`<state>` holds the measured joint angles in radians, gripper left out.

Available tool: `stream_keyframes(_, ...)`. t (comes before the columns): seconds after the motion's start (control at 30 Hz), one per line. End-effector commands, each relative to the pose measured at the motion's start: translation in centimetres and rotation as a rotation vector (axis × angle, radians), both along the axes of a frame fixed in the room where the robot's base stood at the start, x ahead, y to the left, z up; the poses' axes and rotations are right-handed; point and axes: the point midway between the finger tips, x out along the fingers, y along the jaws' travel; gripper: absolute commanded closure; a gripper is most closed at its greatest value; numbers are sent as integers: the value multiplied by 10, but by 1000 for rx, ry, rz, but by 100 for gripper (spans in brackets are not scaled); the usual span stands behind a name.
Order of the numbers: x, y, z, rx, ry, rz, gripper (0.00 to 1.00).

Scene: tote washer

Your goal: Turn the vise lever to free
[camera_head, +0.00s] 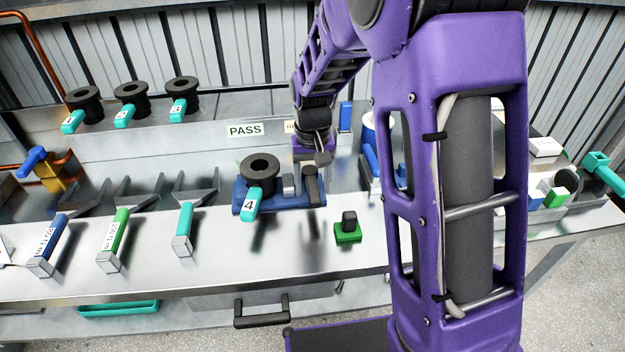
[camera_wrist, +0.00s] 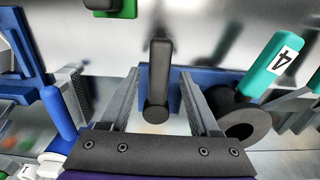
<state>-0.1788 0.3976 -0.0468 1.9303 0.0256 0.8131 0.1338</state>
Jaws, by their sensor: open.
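The vise (camera_head: 232,199) is a blue base on the metal bench, with a grey jaw block. The black ring part with a teal tag marked 4 (camera_head: 259,174) sits on it. The black vise lever (camera_head: 311,187) stands at the vise's right end. In the wrist view the lever (camera_wrist: 159,62) shows between the two grey fingers of my gripper (camera_wrist: 158,78). My gripper is open, with a gap on both sides of the lever.
A green block with a black knob (camera_head: 348,230) stands right of the vise. Blue, green and teal handled tools (camera_head: 118,235) lie to the left. Several black ring parts (camera_head: 131,97) stand on the back ledge. Blue items (camera_head: 371,160) stand close right of my gripper.

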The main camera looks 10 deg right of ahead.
Motion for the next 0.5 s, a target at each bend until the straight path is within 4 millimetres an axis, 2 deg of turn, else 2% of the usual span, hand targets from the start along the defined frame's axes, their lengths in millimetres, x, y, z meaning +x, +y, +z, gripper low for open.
stream_keyframes(0.13,0,0,8,0,-1,0,38)
stream_keyframes(0.23,1,0,23,0,-3,0,38)
stream_keyframes(0.5,1,0,88,1,-6,1,38)
